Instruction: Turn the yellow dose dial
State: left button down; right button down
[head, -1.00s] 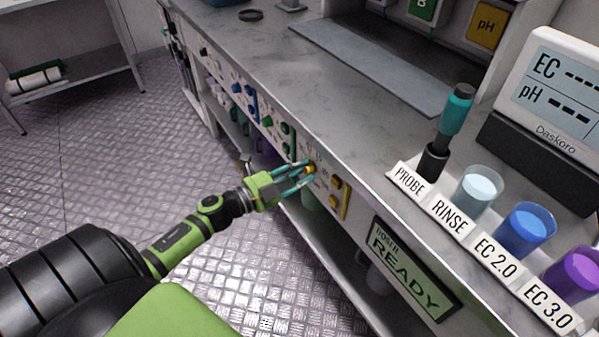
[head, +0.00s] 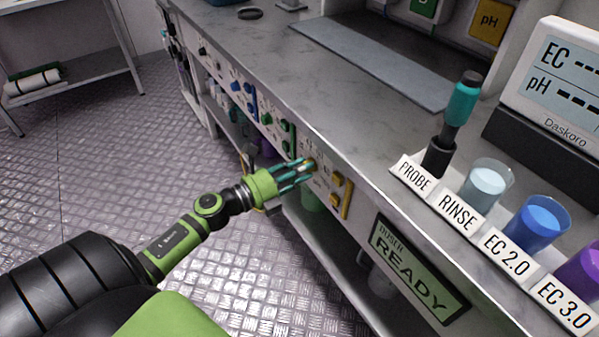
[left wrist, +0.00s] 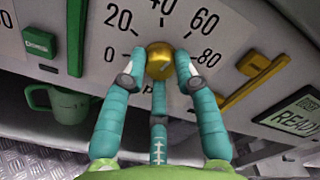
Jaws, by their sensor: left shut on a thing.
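The yellow dose dial (left wrist: 160,58) is a round knob on the front panel of the bench, with a scale from 0 to 80 around it in the left wrist view. In the head view it shows small (head: 312,165) at the tips of my left gripper (head: 306,167). My left gripper (left wrist: 160,75) is shut on the dial, with teal fingers on its left and right sides and a third finger below. My right gripper is not in view.
Green controls (head: 288,126) sit left. A READY display (head: 420,268) is lower right. A probe (head: 458,108) and cups (head: 484,185) stand on the benchtop. A green mug (left wrist: 55,103) is below the panel.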

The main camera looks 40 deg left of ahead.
pick_arm(q)
jog(key=shift+m, duration=0.6)
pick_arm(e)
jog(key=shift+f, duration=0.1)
pick_arm(q)
jog(key=shift+r, duration=0.1)
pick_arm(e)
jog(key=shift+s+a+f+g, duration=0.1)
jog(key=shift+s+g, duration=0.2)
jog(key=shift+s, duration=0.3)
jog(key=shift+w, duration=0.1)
pick_arm(q)
jog(key=c, duration=0.9)
grip_release()
jog(key=shift+c, duration=0.2)
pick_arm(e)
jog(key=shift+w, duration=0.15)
